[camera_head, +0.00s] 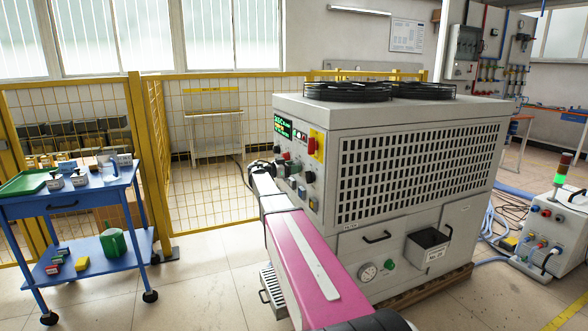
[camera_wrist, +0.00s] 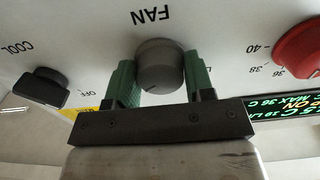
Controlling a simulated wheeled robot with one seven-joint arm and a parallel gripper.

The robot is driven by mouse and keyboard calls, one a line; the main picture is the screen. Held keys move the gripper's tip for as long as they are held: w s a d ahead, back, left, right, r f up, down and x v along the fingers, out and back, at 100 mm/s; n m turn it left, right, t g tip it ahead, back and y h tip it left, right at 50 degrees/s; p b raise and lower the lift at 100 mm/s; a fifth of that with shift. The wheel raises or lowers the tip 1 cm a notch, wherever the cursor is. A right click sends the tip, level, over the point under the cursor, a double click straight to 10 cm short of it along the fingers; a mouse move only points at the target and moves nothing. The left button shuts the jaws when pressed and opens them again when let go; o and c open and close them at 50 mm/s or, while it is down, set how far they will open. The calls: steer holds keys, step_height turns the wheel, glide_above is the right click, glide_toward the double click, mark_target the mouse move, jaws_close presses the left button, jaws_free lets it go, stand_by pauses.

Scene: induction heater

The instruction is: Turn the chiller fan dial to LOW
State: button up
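The fan dial (camera_wrist: 160,65) is a round grey knob below the upside-down word FAN in the wrist view. In the head view my gripper (camera_head: 260,168) is at the control panel on the left face of the grey chiller (camera_head: 420,165), and the dial cannot be made out there. The dial's position labels are mostly hidden by my gripper.
A black COOL knob (camera_wrist: 43,88) is left of the dial, and a red knob (camera_wrist: 300,50) and green display (camera_wrist: 285,115) are right. A blue cart (camera_head: 70,200) and yellow fence (camera_head: 205,150) stand left of the chiller. A smaller machine (camera_head: 550,235) stands right.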

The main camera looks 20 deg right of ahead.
steer(key=shift+d, duration=0.15)
steer(key=n, duration=0.3)
steer(key=shift+n, duration=0.4)
steer(key=n, duration=0.3)
steer(key=shift+n, duration=0.3)
steer(key=n, duration=0.3)
steer(key=shift+d+n, duration=0.1)
steer(key=shift+n, duration=0.3)
steer(key=n, duration=0.3)
steer(key=shift+r, duration=0.1)
steer(key=n, duration=0.5)
steer(key=shift+r+n, duration=0.1)
steer(key=shift+n, duration=2.2)
